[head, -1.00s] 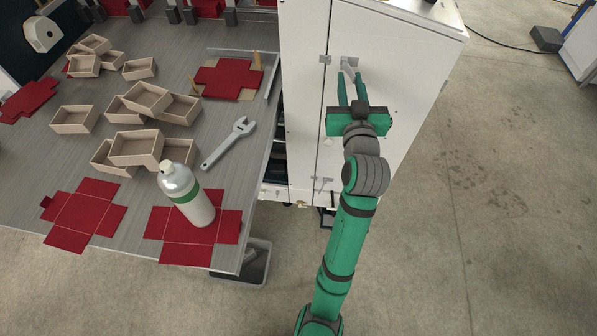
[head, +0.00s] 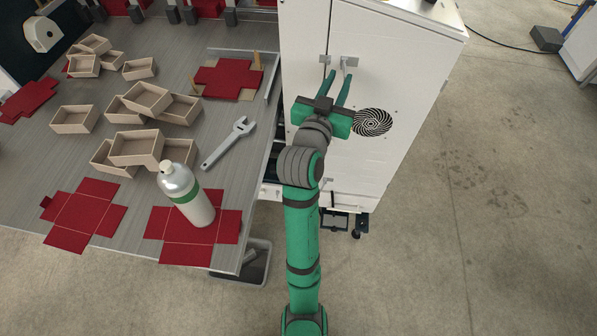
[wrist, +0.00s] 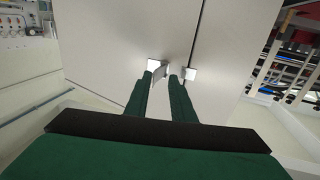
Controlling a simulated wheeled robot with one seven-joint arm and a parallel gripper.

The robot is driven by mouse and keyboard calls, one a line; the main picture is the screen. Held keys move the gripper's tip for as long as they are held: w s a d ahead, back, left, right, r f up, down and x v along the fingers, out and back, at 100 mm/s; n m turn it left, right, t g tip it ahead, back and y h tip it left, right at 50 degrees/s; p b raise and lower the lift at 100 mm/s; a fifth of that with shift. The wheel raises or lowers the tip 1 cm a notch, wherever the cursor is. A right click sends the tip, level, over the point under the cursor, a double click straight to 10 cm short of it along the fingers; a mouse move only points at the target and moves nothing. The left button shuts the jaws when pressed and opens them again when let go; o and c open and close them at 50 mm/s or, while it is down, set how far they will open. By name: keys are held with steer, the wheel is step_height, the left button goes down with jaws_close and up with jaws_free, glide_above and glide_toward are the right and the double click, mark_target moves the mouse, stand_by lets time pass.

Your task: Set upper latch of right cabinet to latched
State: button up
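The right cabinet (head: 400,85) is white, with a vertical door seam. Its upper latch (head: 350,62) is a small metal fitting beside the seam near the top, with a catch plate (head: 325,59) across the seam. A short lever hangs from the latch, angled and not bridging the seam. My gripper (head: 339,76) is at the latch from below, fingers apart. In the wrist view, the latch lever (wrist: 162,74) shows at the fingertips, between the two green fingers (wrist: 162,78), with a gap visible. Whether a finger touches the lever cannot be told.
A lower latch (head: 326,181) is near the cabinet bottom. A round vent (head: 372,122) is on the door right of my gripper. At left, a table (head: 225,145) holds a bottle (head: 188,196), wrench (head: 229,143) and several wooden boxes.

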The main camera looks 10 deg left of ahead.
steer(key=s+a+m+g+h, duration=0.1)
steer(key=s+a+m+h, duration=0.25)
steer(key=s+a, duration=0.4)
steer(key=s+f+n+y, duration=0.2)
steer(key=s+f+n, duration=0.1)
steer(key=f, duration=0.5)
steer(key=s+f+n+y, duration=0.3)
steer(key=s+f, duration=0.2)
steer(key=f, duration=0.4)
steer(key=shift+s+d+g, duration=0.2)
steer(key=shift+g, duration=0.1)
stand_by(0.3)
